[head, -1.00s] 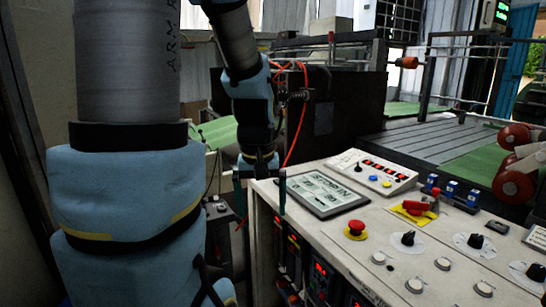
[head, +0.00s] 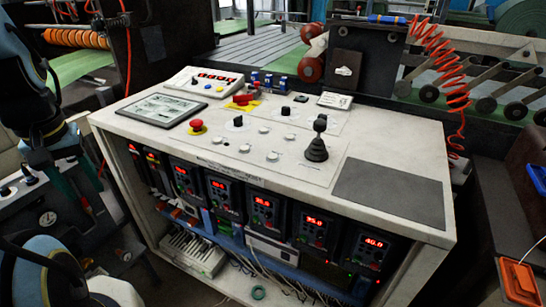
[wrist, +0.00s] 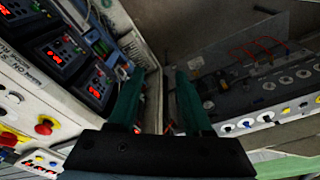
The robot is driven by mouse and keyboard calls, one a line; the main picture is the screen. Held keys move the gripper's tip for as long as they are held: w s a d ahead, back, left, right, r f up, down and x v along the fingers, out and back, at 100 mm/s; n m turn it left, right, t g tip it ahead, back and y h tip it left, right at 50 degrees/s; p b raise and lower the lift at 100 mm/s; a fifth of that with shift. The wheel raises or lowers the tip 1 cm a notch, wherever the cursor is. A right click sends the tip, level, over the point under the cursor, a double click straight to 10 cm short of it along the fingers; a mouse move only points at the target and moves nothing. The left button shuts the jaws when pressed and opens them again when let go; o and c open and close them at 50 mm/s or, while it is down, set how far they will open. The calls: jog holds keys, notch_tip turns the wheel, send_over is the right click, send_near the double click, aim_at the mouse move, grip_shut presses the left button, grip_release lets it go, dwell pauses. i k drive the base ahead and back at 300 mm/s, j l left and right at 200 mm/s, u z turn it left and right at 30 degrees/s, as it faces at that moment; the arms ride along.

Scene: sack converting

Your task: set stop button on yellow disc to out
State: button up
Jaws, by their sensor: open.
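The red mushroom stop button (head: 197,126) sits on a yellow disc (head: 196,132) on the light console top, front left, near the display tablet. In the wrist view the red button (wrist: 45,125) shows at the lower left, tilted by the camera angle. I cannot tell from these frames whether it is in or out. My gripper (head: 80,190) hangs at the far left, beside the console's left end and apart from the button. In the wrist view its two green fingers (wrist: 157,78) are spread with nothing between them.
The console top (head: 130,118) also carries a flat display (head: 163,109), a red-handled switch on a yellow plate (head: 243,101), black knobs and a joystick (head: 317,145). Lit red readouts fill the shelf below. A second panel (head: 20,190) stands at the left.

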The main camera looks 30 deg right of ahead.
aim_at(196, 124)
jog(key=k+z, duration=0.1)
jog(key=z, duration=0.7)
jog(key=k+z, duration=0.15)
jog(key=z, duration=0.25)
